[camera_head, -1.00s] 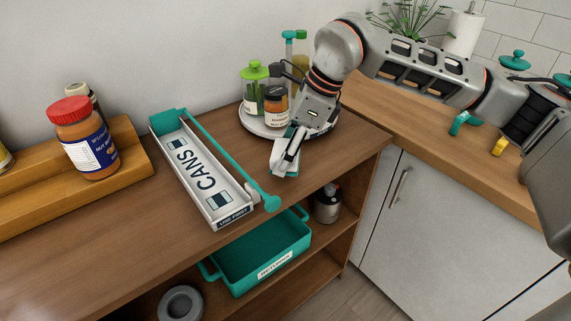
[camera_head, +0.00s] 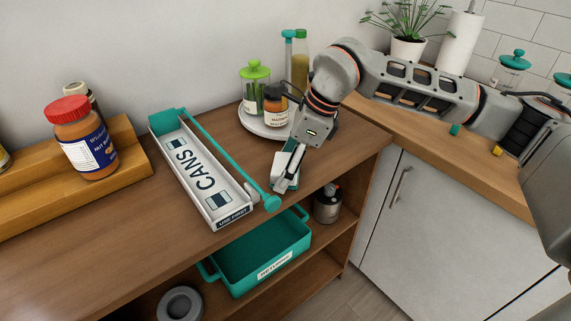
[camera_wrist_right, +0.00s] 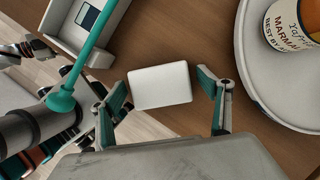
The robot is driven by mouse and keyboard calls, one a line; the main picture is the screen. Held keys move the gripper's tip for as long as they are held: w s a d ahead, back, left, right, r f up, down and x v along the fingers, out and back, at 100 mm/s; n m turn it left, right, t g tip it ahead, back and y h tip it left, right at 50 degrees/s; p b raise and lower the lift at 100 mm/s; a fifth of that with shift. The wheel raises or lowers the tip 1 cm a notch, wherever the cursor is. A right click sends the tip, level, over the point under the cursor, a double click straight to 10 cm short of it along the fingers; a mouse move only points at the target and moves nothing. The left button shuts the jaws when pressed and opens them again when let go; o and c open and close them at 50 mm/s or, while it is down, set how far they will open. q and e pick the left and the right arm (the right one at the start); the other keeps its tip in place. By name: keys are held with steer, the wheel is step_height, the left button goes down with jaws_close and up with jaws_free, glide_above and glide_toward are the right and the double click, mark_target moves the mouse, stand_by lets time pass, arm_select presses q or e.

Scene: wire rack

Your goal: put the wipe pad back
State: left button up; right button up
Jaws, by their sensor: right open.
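The wipe pad, a white rounded rectangle, lies on the wooden top between my right gripper's fingers in the right wrist view (camera_wrist_right: 160,85). In the head view the pad (camera_head: 281,182) is partly hidden by the gripper. My right gripper (camera_head: 289,172) is open and reaches down over it. In the wrist view the teal-padded fingertips stand apart on either side of the pad, with a visible gap at each side. Grey jointed parts at the left of the wrist view may be my left arm; its jaws cannot be made out.
A white CANS tray (camera_head: 222,207) with a teal bar and knob (camera_head: 272,203) lies left of the pad. A round white turntable (camera_head: 254,124) with jars stands behind. A teal basket (camera_head: 262,257) and a dark canister (camera_head: 327,206) are on the shelf below. The top's front edge is close.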

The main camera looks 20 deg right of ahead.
steer(key=shift+r, duration=0.25)
steer(key=p+v, duration=0.1)
steer(key=v, duration=1)
steer(key=shift+r, duration=0.4)
steer(key=shift+d, duration=0.15)
